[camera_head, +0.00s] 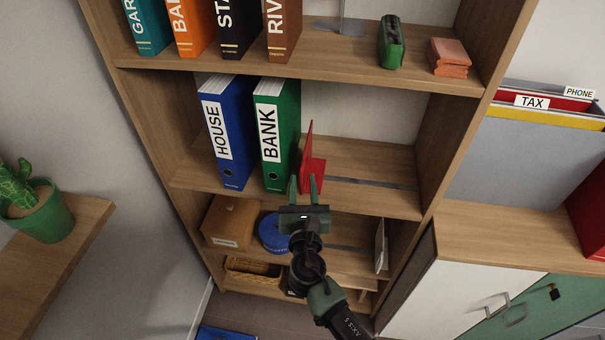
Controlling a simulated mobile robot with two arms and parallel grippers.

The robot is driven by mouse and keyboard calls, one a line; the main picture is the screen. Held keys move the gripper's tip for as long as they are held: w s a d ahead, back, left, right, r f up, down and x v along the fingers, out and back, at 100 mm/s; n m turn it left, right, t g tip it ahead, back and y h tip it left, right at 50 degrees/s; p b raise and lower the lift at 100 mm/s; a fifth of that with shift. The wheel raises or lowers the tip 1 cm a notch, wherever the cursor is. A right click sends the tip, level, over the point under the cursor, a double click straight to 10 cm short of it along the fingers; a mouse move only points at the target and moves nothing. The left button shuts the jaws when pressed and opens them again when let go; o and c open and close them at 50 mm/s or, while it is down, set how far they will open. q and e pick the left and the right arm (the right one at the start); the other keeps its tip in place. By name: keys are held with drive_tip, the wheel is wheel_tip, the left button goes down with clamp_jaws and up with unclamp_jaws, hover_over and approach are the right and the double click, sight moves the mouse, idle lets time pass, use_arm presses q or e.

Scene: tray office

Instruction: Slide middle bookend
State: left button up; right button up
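A red bookend (314,165) stands on the middle shelf (372,198), just right of a green binder labelled BANK (280,135) and a blue binder labelled HOUSE (228,132). A dark slot (372,183) runs along the shelf to the right of the bookend. My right gripper (303,186) is in front of the bookend's lower part, with its two green fingers apart and pointing at the shelf. It partly covers the bookend's base; I cannot tell whether it touches it. My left gripper is not in view.
The upper shelf (330,63) holds several binders, a green item (391,42) and pink pads (449,58). The lower shelf has a cardboard box (232,221) and a blue round item (273,234). A cactus pot (42,216) stands left. The middle shelf's right part is clear.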

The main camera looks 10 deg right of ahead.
drive_tip(key=shift+s+a, duration=0.15)
drive_tip(key=shift+s, duration=1.6)
drive_tip(key=shift+c, duration=1.2)
drive_tip(key=s+d+n+y, duration=0.1)
drive_tip(key=n, duration=0.2)
drive_tip(key=s+d+n, duration=0.1)
drive_tip(key=d+n, duration=0.1)
drive_tip(key=n, duration=0.1)
drive_tip(key=s+d+f+n+y, duration=0.1)
drive_tip(key=d+n, duration=0.1)
drive_tip(key=n, duration=0.1)
drive_tip(key=shift+s+d+t+y, duration=0.25)
drive_tip(key=shift+s+t+y, duration=0.05)
drive_tip(key=shift+s, duration=0.05)
clamp_jaws()
drive_tip(key=s+d+n+g+y, duration=0.1)
drive_tip(key=s+d+n+y, duration=0.35)
drive_tip(key=n, duration=0.75)
drive_tip(key=w+a+n+p, duration=0.1)
drive_tip(key=w+a+p, duration=0.1)
drive_tip(key=w+a, duration=0.5)
drive_tip(key=shift+w+a+f+n, duration=0.35)
drive_tip(key=shift+w+f, duration=0.1)
drive_tip(key=shift+w, duration=1.15)
